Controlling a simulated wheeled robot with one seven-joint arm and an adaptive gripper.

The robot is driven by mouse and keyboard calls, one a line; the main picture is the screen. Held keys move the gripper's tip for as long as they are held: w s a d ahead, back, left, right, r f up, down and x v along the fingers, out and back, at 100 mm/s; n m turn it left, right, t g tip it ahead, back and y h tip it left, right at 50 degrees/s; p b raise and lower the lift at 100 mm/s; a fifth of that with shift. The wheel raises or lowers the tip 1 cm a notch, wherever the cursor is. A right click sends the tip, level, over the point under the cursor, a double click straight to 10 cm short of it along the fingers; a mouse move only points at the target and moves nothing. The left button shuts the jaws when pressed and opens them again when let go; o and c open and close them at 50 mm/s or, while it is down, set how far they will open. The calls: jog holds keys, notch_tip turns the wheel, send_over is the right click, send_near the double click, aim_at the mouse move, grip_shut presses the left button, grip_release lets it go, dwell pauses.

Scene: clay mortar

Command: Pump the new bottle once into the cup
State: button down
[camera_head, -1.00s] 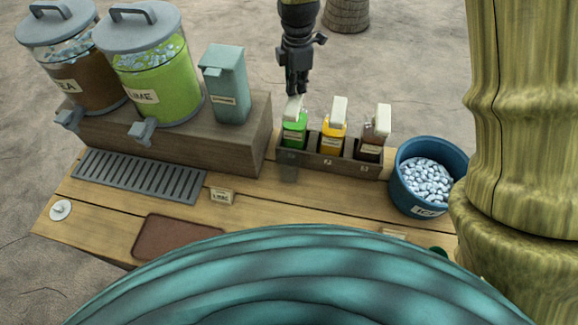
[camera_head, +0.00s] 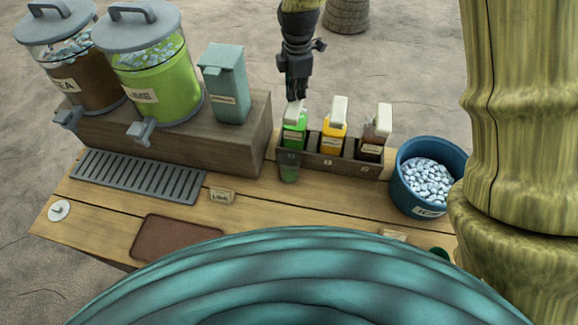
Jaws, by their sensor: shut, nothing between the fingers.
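A green pump bottle (camera_head: 294,134) with a white pump head (camera_head: 293,112) stands in the leftmost slot of a dark rack. My gripper (camera_head: 294,98) is shut and empty, pointing down, with its fingertips at the top of that white head and seemingly touching it. A yellow bottle (camera_head: 333,137) and a dark brown bottle (camera_head: 372,142) stand in the other slots. I cannot tell from the labels which bottle is new.
A blue ice bucket (camera_head: 405,178) stands right of the rack. Two drink dispensers and a teal box (camera_head: 226,85) stand on a wooden riser (camera_head: 225,150) at left. A grille, a small sign (camera_head: 221,196) and a brown tray (camera_head: 175,240) lie in front.

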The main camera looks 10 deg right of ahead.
jog(key=shift+r+p, duration=1.65)
jog(key=shift+r, duration=0.3)
jog(key=shift+r, duration=0.1)
jog(key=shift+r+p, duration=2.45)
jog(key=shift+r, duration=0.45)
